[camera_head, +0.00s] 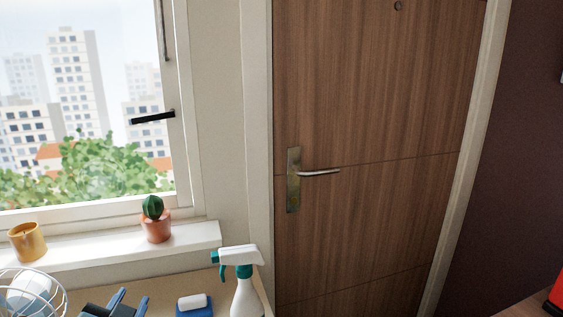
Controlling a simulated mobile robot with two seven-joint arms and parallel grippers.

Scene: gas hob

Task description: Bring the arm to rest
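My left gripper (129,300) shows at the bottom edge, left of centre. Its two blue-grey fingers point up and stand apart, with nothing seen between them. It is over or near the tan counter (165,287), between the wire rack and the blue sponge holder. The rest of my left arm is cut off by the lower edge. My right gripper is not in view.
A white wire rack (62,296) is left of the gripper. A blue holder (194,311) with a white block (192,301) and a spray bottle (244,292) are right. A cactus pot (157,227) and yellow cup (27,243) stand on the sill. A wooden door (385,110) is shut.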

